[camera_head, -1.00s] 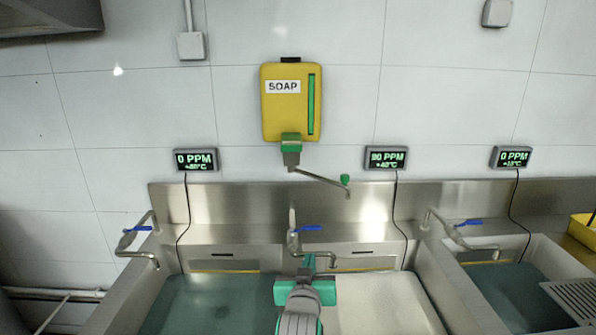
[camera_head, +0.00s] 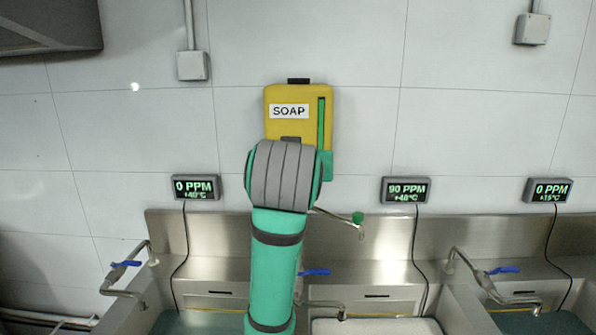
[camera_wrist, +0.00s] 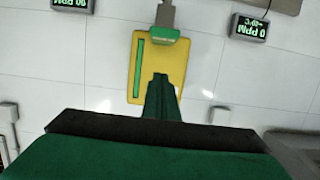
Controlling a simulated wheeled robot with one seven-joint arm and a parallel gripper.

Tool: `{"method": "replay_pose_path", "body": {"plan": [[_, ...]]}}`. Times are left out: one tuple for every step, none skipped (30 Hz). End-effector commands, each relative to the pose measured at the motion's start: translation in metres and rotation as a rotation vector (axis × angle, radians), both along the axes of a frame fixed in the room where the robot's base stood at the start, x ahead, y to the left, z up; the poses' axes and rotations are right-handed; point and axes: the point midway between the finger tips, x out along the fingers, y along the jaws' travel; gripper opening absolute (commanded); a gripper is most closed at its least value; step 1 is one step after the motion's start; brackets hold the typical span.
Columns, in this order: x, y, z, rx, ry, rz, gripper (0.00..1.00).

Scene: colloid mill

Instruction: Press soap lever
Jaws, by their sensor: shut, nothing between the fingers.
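The yellow soap dispenser (camera_head: 298,106), labelled SOAP with a green vertical strip, is fixed to the tiled wall. My arm covers its lower part in the head view. A thin metal arm with a green knob (camera_head: 358,218) sticks out below it to the right. In the wrist view the dispenser (camera_wrist: 173,72) appears upside down, with a green block (camera_wrist: 165,38) and a grey part (camera_wrist: 165,14) at its underside. My gripper (camera_wrist: 160,78) is shut and empty, its tips overlapping the yellow face in that view. I cannot tell whether they touch it.
Metal sinks with blue-handled taps (camera_head: 314,272) lie below. Displays hang at the left (camera_head: 196,188), the middle (camera_head: 406,190) and the right (camera_head: 547,191) with cables running down. Wall boxes (camera_head: 192,66) sit higher up.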

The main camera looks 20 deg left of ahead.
Motion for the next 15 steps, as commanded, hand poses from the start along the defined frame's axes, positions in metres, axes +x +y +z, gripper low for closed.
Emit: {"method": "replay_pose_path", "body": {"plan": [[0.000,0.000,0.001,0.000,0.001,0.000,0.00],[0.000,0.000,0.001,0.000,0.001,0.000,0.00],[0.000,0.000,0.001,0.000,0.001,0.000,0.00],[0.000,-0.001,0.001,0.000,0.001,0.000,0.00],[0.000,-0.001,0.000,-0.001,0.001,-0.001,0.00],[0.000,-0.001,0.000,-0.001,0.001,-0.001,0.00],[0.000,-0.001,0.000,-0.001,0.001,-0.001,0.00],[0.000,-0.001,0.000,-0.001,0.001,-0.001,0.00],[0.000,-0.001,0.000,-0.001,0.001,-0.001,0.00],[0.001,-0.001,0.000,-0.001,0.001,-0.001,0.00],[0.002,0.000,0.000,-0.001,0.001,-0.001,0.00],[0.003,0.000,-0.001,-0.001,0.002,-0.001,0.00],[0.005,0.000,-0.002,-0.001,0.003,-0.001,0.00],[0.008,0.001,-0.002,-0.001,0.003,-0.002,0.00],[0.012,0.002,-0.003,-0.001,0.003,-0.002,0.00]]}}
